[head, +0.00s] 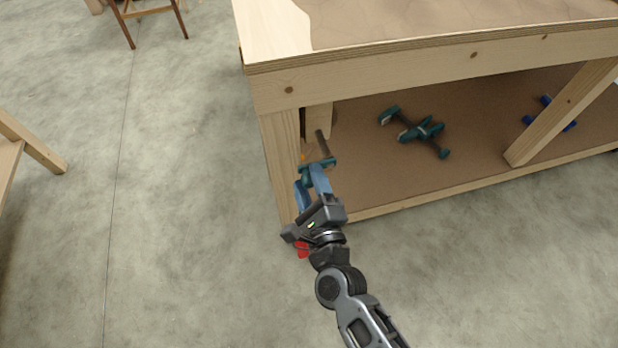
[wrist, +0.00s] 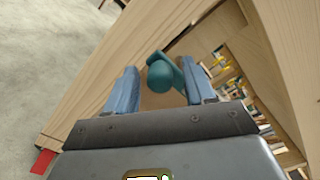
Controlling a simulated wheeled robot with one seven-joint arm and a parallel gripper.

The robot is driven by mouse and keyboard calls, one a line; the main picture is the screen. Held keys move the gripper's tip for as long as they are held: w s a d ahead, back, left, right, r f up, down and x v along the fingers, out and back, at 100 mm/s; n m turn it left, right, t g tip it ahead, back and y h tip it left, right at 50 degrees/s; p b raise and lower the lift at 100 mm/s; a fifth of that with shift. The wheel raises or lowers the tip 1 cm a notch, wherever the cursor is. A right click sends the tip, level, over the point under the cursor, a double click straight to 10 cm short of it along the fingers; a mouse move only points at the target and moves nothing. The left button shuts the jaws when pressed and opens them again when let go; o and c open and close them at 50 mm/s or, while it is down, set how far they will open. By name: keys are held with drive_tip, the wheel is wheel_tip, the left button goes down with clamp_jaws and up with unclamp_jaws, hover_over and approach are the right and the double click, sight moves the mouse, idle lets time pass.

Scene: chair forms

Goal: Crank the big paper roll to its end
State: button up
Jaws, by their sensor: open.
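My gripper (head: 309,181) is open at the near left leg of the workbench, its two blue fingers pointing up toward the bench. A teal piece (head: 321,163) with a dark rod stands just beyond the fingertips. In the wrist view a teal piece with a rounded knob (wrist: 161,76) shows between the open fingers (wrist: 157,84), with gaps on both sides. I cannot tell whether this is the roll's crank or a clamp. No big paper roll can be made out. A brown sheet (head: 440,14) covers much of the bench top.
The workbench (head: 370,75) has a lower shelf (head: 375,180) carrying a teal clamp (head: 420,131) and blue clamps (head: 556,114). A red item (head: 302,249) is by the leg, partly behind my gripper. A wooden chair (head: 150,10) stands far back. The left floor is mostly clear.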

drive_tip(key=shift+w+a, duration=0.15)
drive_tip(key=shift+w, duration=0.25)
drive_tip(key=shift+c, duration=0.3)
drive_tip(key=c, duration=0.9)
drive_tip(key=shift+f, duration=0.15)
